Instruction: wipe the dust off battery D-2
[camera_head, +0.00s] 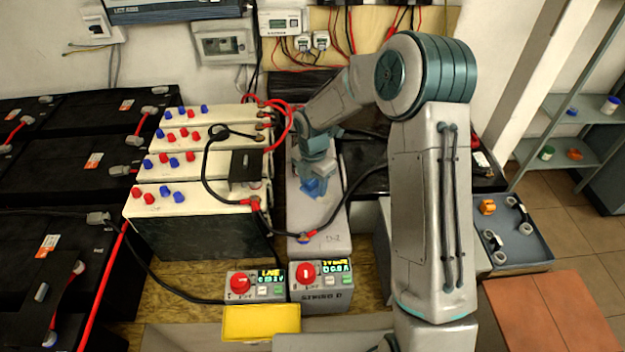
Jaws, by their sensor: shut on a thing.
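Battery D-2 (325,218) is a long grey-topped battery in the middle, with a small label near its front end. A terminal with a red clamp and black cable sits at its front left. My gripper (313,178) points down over the rear half of the battery and is shut on a blue block-like wiper (316,188). The wiper is at or just above the battery's top; I cannot tell if it touches. My arm and gripper hide the battery's rear part. Dust is not clearly distinguishable from the grey top.
White-topped batteries (195,190) with red and blue caps stand to the left. A black cable (350,205) crosses beside the wiper. Two control boxes with red knobs (305,273) and a yellow box (261,322) are in front.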

